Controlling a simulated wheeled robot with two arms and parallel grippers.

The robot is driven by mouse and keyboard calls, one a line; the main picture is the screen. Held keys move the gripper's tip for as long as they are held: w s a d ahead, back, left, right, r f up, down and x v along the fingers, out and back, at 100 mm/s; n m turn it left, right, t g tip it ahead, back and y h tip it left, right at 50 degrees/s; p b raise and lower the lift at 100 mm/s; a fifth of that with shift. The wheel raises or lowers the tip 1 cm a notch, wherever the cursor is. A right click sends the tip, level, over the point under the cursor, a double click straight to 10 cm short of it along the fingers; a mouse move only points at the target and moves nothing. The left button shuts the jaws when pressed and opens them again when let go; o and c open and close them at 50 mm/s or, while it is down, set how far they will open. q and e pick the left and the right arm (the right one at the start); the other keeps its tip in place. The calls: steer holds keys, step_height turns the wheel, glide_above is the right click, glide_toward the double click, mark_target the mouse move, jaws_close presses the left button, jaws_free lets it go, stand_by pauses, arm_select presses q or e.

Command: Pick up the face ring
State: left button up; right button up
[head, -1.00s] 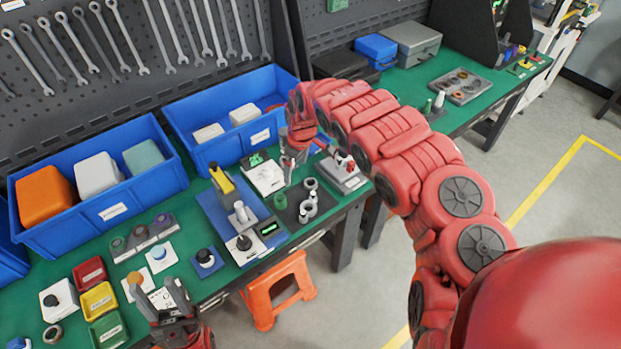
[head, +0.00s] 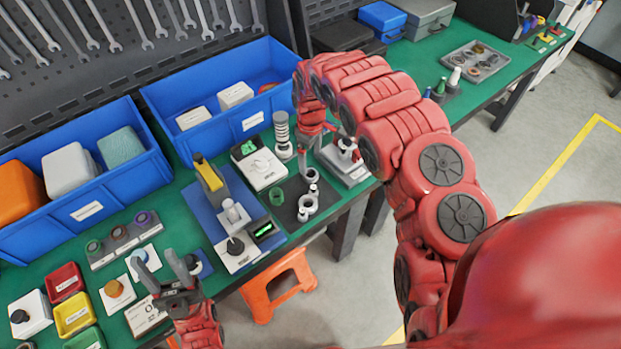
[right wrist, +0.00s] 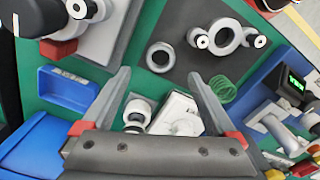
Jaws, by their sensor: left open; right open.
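A plain grey ring (right wrist: 159,56), which looks like the face ring, lies flat on a dark mat (right wrist: 190,75) in the right wrist view. Beside it is a larger grey ring (right wrist: 222,38) with white-tipped round parts at its sides. A green coil (right wrist: 225,88) lies at the mat's edge; it also shows in the head view (head: 277,197). My right gripper (right wrist: 157,77) is open and empty above the mat, its fingertips either side of the plain ring and apart from it. In the head view my right gripper (head: 309,155) partly hides the mat. My left gripper (head: 154,262) is open and empty at the front left.
A ribbed upright cylinder (head: 283,135) and a white device (head: 258,162) stand left of my right gripper. A grey fixture (head: 345,158) stands on its right. A blue-based press (head: 222,205) stands between the grippers. Blue bins (head: 215,140) line the back.

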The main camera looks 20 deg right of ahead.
mark_target(311, 177)
steer(key=shift+f, duration=0.3)
steer(key=shift+s+f, duration=0.2)
steer(key=shift+f, duration=0.15)
steer(key=shift+w+a+f+p, duration=0.1)
steer(key=shift+w+f+p, duration=0.05)
steer(key=shift+f+p, duration=1.05)
steer(key=shift+f, duration=1.45)
steer(key=c, duration=1.5)
steer(key=shift+o, duration=0.2)
